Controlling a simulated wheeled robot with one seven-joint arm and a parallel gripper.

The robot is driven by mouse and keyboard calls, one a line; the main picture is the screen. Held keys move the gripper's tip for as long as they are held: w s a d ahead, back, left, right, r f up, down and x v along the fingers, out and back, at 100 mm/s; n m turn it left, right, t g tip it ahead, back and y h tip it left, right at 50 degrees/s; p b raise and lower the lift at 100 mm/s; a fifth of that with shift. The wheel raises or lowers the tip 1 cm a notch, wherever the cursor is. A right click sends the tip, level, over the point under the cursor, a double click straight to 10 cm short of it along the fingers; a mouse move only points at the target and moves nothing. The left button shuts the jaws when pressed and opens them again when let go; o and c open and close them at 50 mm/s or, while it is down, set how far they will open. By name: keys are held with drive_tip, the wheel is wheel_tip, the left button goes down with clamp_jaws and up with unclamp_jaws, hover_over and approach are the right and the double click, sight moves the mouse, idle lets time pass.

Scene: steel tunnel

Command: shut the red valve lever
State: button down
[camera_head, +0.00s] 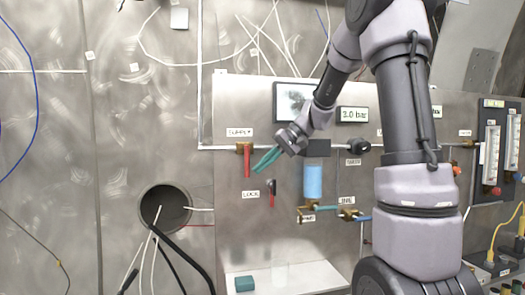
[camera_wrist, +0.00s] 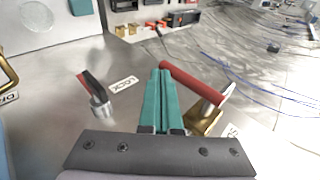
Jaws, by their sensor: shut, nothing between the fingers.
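The red valve lever (camera_head: 247,161) hangs straight down from a brass valve (camera_head: 243,147) on the horizontal pipe in the head view. In the wrist view the red lever (camera_wrist: 193,83) runs slantwise from the brass fitting (camera_wrist: 205,122) to just beside my fingertips. My gripper (camera_head: 257,169) has teal fingers closed together and empty, just right of the lever in the head view. It also shows in the wrist view (camera_wrist: 160,74), with the lever on its right. I cannot tell whether the fingers touch the lever.
A smaller red-and-black lever (camera_head: 271,192) sits below right, by a LOCK label (camera_head: 251,194); it also shows in the wrist view (camera_wrist: 90,88). A blue cylinder (camera_head: 313,182) and a display (camera_head: 294,101) are right of the lever. A shelf (camera_head: 290,278) lies below.

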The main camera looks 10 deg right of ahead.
drive_tip(key=v, duration=1)
